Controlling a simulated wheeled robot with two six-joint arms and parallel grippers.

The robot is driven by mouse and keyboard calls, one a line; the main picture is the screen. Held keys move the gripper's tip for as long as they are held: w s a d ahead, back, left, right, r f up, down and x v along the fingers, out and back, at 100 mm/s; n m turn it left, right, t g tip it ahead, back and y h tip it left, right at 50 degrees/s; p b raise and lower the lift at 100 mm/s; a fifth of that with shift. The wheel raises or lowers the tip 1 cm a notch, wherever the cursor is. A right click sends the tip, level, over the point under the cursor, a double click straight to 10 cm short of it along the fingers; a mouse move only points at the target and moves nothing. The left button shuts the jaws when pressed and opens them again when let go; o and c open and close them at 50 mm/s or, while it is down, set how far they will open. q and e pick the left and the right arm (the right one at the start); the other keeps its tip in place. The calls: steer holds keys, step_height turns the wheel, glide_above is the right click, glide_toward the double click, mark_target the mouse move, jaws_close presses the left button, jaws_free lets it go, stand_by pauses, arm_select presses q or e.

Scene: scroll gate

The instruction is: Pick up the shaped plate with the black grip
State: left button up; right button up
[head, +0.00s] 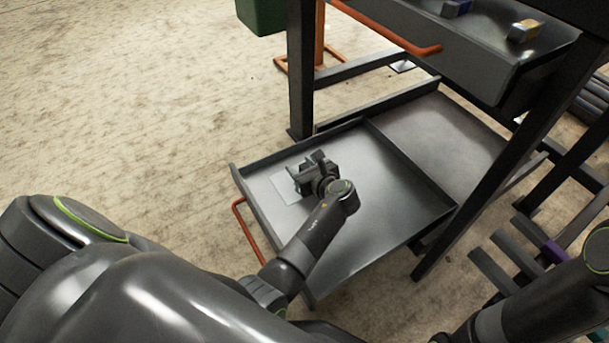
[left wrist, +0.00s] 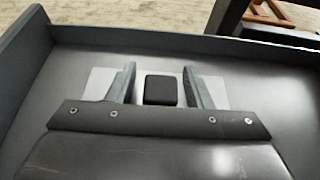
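The shaped plate (head: 284,188) is a thin, pale grey sheet lying flat in the open drawer, partly covered by my left gripper (head: 304,174). In the left wrist view the plate (left wrist: 215,91) shows on both sides of the fingers, and its outline is partly hidden. The black grip (left wrist: 160,89) is a small rounded block on the plate. My left gripper (left wrist: 160,86) is open, with one finger on each side of the grip and a gap on both sides. In the head view the grip is hidden. My right gripper is out of view.
The grey metal drawer (head: 385,210) has low raised walls around the plate and an orange handle (head: 245,232) at its front. Above it, an upper drawer (head: 465,48) holds small blue and yellow blocks. Dark cart posts (head: 301,75) stand nearby.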

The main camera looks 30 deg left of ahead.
arm_select(q)
jaws_close()
steer(key=shift+r, duration=0.15)
stand_by(0.4)
